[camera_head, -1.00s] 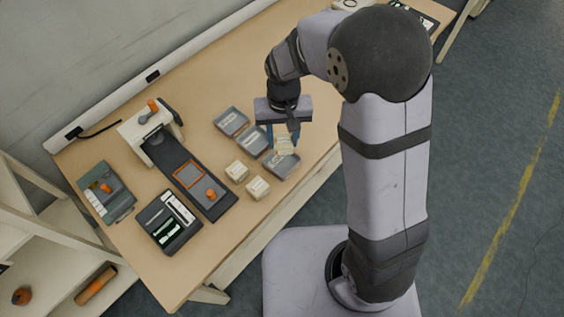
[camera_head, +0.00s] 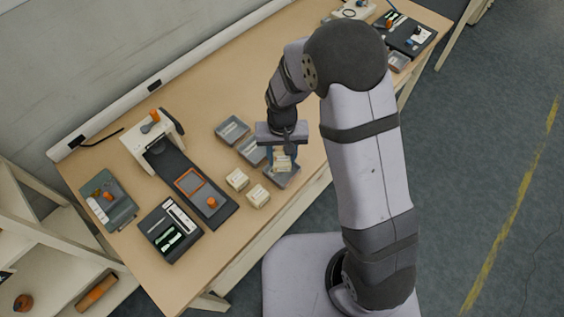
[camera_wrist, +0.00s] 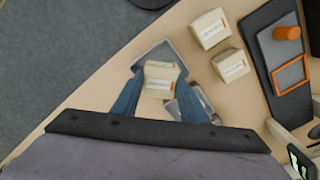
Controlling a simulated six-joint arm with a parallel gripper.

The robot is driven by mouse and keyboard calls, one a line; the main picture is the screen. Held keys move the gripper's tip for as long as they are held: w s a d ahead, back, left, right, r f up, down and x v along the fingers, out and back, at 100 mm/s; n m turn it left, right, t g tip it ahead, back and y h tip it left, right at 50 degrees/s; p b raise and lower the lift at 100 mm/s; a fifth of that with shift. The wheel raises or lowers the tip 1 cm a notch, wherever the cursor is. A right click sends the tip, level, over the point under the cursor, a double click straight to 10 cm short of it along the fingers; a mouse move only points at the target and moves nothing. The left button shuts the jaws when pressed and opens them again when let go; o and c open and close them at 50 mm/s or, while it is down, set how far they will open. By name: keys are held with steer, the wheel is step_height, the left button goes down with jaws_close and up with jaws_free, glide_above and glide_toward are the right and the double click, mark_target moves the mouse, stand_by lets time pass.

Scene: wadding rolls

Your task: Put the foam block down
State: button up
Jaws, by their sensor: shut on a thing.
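My gripper (camera_head: 282,163) is shut on a cream foam block (camera_head: 283,162) with a printed label. In the wrist view the foam block (camera_wrist: 160,78) sits between the two blue fingers (camera_wrist: 160,98). The block is over or inside the nearest grey tray (camera_head: 284,181), whose rim (camera_wrist: 152,52) shows around it in the wrist view. I cannot tell whether the block touches the tray floor. Two more grey trays, the middle one (camera_head: 251,151) and the far one (camera_head: 231,130), stand in a row behind it.
Two loose cream blocks, one (camera_head: 237,179) and another (camera_head: 258,196), stand on the table left of the nearest tray. A dark board with an orange frame (camera_head: 188,181) lies further left. Bare table (camera_head: 210,90) lies behind the trays.

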mark_target(282, 164)
steer(key=shift+f+p, duration=0.5)
steer(key=shift+f, duration=1.55)
steer(key=shift+f, duration=0.1)
steer(key=o, duration=0.8)
steer(key=shift+r+b, duration=1.55)
steer(key=shift+r, duration=4.6)
steer(key=shift+d, duration=0.1)
steer(key=s+d+r, duration=0.1)
steer(key=s+d, duration=1.1)
steer(key=s, duration=0.2)
steer(key=shift+d+r, duration=0.15)
steer(key=shift+r, duration=0.05)
